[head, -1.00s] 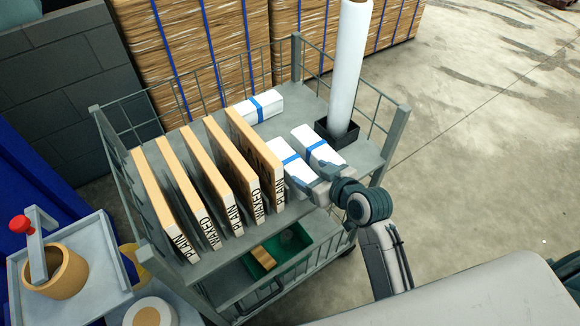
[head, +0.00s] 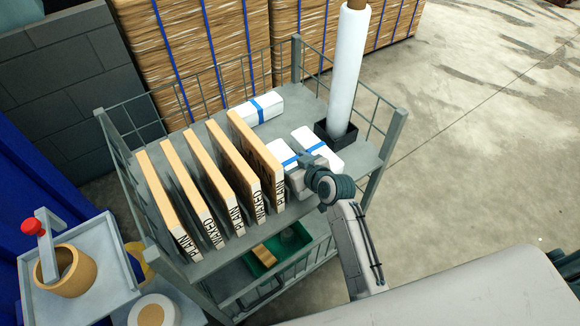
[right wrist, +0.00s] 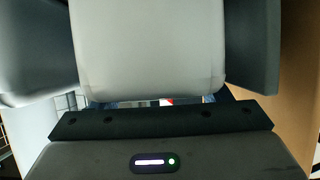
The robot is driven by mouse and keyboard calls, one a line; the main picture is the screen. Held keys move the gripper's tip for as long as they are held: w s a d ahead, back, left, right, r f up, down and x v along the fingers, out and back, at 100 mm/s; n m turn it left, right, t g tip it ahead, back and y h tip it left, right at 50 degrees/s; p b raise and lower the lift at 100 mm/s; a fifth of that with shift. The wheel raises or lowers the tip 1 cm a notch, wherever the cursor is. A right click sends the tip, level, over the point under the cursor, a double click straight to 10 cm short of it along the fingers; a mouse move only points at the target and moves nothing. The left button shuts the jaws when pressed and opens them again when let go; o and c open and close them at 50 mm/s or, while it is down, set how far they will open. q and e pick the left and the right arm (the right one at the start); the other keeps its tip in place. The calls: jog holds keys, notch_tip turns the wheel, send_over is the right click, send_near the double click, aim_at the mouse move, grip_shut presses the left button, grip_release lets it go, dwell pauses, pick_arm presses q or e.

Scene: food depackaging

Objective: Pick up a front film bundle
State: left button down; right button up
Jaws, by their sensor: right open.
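Two white film bundles with blue bands lie side by side at the front of the cart's top shelf in the head view: a left one (head: 280,151) and a right one (head: 318,141). A third white bundle (head: 266,105) lies farther back. My right gripper (head: 303,168) is at the near end of the left front bundle, partly hiding it. In the right wrist view a white bundle (right wrist: 150,45) fills the space between the dark fingers, which look apart; contact cannot be told. My left gripper is not in view.
Upright boards labelled PLAIN and WAXED (head: 238,175) stand close left of the front bundles. A tall white roll (head: 348,75) stands in a black holder behind them. Wire rails edge the cart (head: 375,180). A green bin (head: 285,250) sits on the lower shelf.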

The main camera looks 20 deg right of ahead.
jog(key=c, duration=0.8)
jog(key=shift+r, duration=0.1)
